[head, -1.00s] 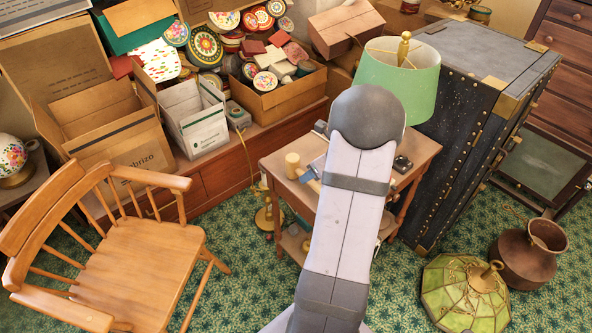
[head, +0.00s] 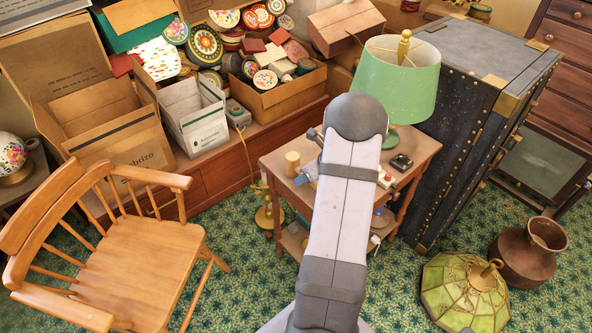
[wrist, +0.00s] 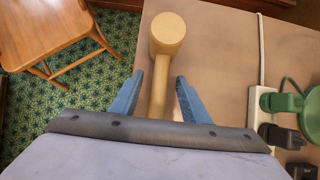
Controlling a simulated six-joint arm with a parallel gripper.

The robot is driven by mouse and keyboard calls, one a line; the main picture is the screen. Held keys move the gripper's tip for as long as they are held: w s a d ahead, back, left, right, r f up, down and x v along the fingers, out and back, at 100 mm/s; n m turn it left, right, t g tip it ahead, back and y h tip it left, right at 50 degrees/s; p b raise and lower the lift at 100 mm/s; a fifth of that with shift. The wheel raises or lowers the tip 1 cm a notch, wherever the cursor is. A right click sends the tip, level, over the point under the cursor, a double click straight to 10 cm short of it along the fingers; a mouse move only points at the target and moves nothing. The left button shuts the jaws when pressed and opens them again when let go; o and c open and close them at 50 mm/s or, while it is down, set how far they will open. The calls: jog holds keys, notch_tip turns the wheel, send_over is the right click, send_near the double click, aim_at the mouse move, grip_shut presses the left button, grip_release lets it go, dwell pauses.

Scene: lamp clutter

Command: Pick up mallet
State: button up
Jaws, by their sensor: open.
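The mallet is pale wood. In the wrist view its round head (wrist: 167,33) is at the top centre, and its handle runs down from it toward my gripper (wrist: 159,77). My blue fingers are open, one on each side of the handle, with a gap visible on both sides. The handle's lower end is hidden behind my wrist. In the head view the mallet head (head: 292,163) shows at the left of the small wooden table (head: 272,166). There my gripper (head: 306,174) is just right of it, mostly hidden by my arm.
A green-shaded lamp (head: 396,80) stands at the back right of the table. A white power strip (wrist: 255,120) with black plugs (wrist: 283,137) lies right of my gripper. A wooden chair (head: 140,255) is left of the table, and a dark trunk (head: 455,120) is to the right.

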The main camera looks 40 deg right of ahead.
grip_shut()
jog(key=shift+r, duration=0.1)
notch_tip(320, 180, up, 10)
jog(key=shift+d+r+p, duration=0.1)
jog(key=shift+p, duration=0.85)
jog(key=s+d+r+p, duration=0.4)
jog(key=s+p, duration=0.3)
jog(key=s, duration=0.2)
jog(key=s+d+r+m+p, duration=0.1)
jog(key=s+d+r+p, duration=0.2)
jog(key=s+d+p, duration=0.3)
jog(key=shift+s+r+h+p, duration=0.4)
jog(key=shift+s+p, duration=0.4)
jog(key=shift+s, duration=0.7)
